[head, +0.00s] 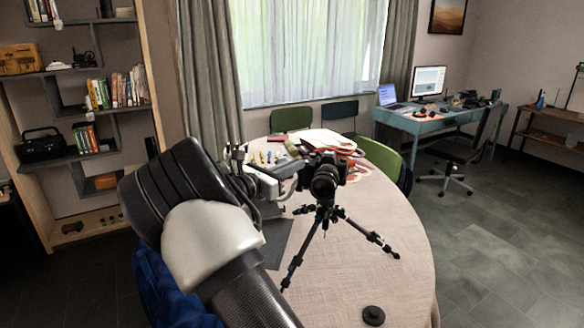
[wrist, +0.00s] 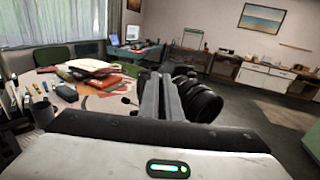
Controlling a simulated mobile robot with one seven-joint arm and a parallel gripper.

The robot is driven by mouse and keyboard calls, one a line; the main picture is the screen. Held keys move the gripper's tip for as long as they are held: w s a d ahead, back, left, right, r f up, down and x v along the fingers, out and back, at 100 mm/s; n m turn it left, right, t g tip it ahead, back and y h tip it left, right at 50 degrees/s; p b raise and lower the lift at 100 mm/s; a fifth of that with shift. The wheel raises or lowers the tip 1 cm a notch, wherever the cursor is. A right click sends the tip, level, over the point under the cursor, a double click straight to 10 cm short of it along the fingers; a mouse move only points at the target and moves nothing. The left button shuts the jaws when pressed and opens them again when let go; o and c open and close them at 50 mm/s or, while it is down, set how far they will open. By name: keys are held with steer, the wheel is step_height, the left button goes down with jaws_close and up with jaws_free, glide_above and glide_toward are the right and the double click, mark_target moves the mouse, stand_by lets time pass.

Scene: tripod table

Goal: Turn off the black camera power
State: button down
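The black camera (head: 325,176) sits on a black tripod (head: 322,222) that stands with its legs spread on the oval table. The camera's lens (wrist: 203,102) shows just right of the fingers, which hide part of the body. The power switch cannot be made out.
The pale oval table (head: 376,245) has clear room at its front right. A round black cap (head: 373,315) lies near its front edge. Books and papers (head: 330,140) lie behind the camera. A green chair (head: 380,157) stands at the back right edge.

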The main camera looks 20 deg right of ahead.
steer(key=n+t+b, duration=0.1)
steer(key=s+n+t+y+b, duration=0.1)
steer(key=d+t+y+b, duration=0.1)
steer(key=shift+s+f+n+t+b, duration=0.2)
steer(key=shift+f+n+t+b, duration=0.1)
steer(key=shift+f+n+b, duration=0.1)
steer(key=b, duration=0.1)
steer(key=n+t+y+b, duration=0.1)
steer(key=t+y+b, duration=0.1)
steer(key=shift+s+d+n+b, duration=0.3)
steer(key=shift+n, duration=0.1)
steer(key=shift+s+d+r+n+t+y+b, duration=0.1)
steer(key=shift+d+r+n+t+y+b, duration=0.1)
steer(key=shift+n+t+y+b, duration=0.4)
steer(key=shift+r+y+b, duration=0.15)
steer(key=shift+y+b, duration=0.25)
steer(key=shift+b, duration=0.05)
steer(key=shift+r, duration=0.1)
steer(key=c, duration=2)
jaws_free()
steer(key=p+v, duration=0.2)
steer(key=v, duration=1.5)
steer(key=shift+s+a+p, duration=0.15)
steer(key=shift+p, duration=0.25)
